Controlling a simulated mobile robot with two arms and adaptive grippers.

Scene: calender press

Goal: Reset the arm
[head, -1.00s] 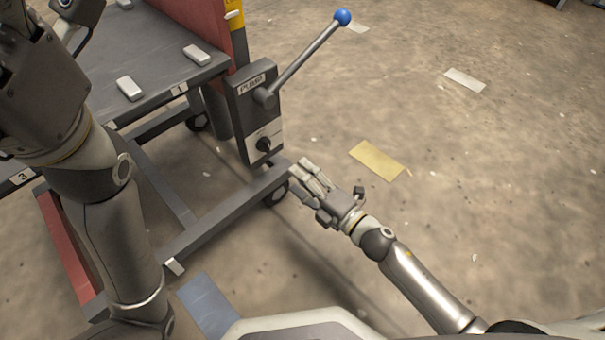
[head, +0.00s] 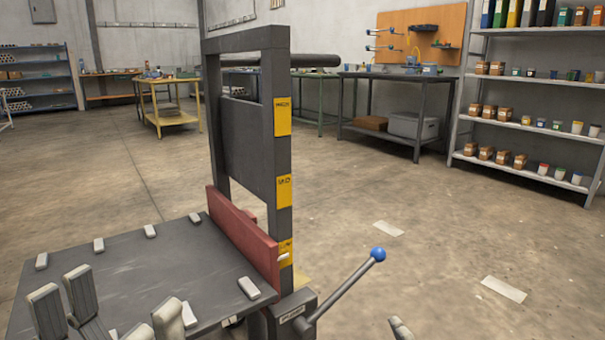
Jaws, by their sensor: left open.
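The calender press frame (head: 274,150) stands upright at the centre, with a dark bed (head: 150,270) to its left and a red plate (head: 240,235) along its base. A grey lever arm (head: 338,297) rises from the pump box (head: 292,312) and tilts up to the right, ending in a blue ball knob (head: 378,254). My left gripper (head: 118,308) is open and empty over the near left of the bed. Only a fingertip of my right gripper (head: 400,328) shows at the bottom edge, right of and below the lever; its jaws are hidden.
Several small pale blocks (head: 249,288) lie around the bed. Shelves (head: 530,125) stand at the right, and a workbench (head: 400,110) with a pegboard (head: 421,35) stands behind. A yellow table (head: 165,95) is farther back left.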

